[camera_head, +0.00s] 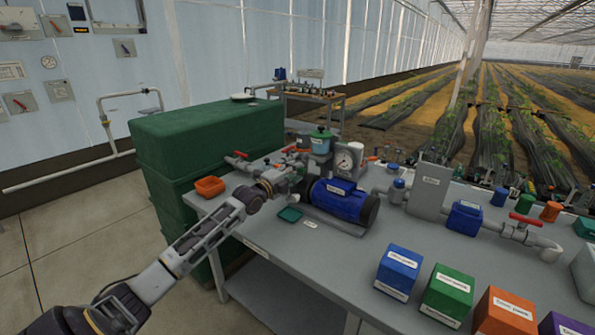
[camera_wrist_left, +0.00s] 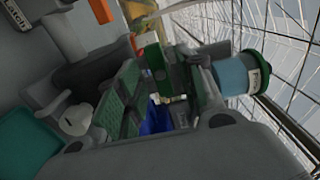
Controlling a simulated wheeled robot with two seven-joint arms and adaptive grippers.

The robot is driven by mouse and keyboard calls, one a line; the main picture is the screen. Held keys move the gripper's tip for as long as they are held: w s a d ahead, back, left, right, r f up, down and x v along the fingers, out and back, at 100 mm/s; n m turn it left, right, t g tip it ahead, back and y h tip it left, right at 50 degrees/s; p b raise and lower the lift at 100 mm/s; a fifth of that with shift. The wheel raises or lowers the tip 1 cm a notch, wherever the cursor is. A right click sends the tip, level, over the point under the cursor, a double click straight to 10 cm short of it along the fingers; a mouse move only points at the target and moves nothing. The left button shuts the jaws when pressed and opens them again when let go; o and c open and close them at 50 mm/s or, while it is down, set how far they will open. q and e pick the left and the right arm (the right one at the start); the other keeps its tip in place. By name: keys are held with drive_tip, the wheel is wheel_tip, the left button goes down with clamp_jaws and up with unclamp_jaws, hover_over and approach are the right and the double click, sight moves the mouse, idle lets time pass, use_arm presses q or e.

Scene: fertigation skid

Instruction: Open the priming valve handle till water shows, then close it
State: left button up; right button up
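My left gripper (camera_head: 266,186) reaches in from the left over the grey skid table (camera_head: 300,262), close to the pipe fittings in front of the blue pump motor (camera_head: 342,199). In the left wrist view its fingers (camera_wrist_left: 165,90) stand apart, with part of the blue motor (camera_wrist_left: 155,120) visible between them. I cannot tell which is the priming valve. No water is visible. My right gripper is out of view.
An orange tray (camera_head: 210,187) and small green tray (camera_head: 290,214) flank the gripper. Blue (camera_head: 398,272), green (camera_head: 448,293) and orange (camera_head: 505,313) boxes line the front right. A green tank (camera_head: 205,135) stands left.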

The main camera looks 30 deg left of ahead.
use_arm(q)
drive_tip(key=shift+w+d, duration=0.1)
drive_tip(key=shift+w, duration=1.25)
clamp_jaws()
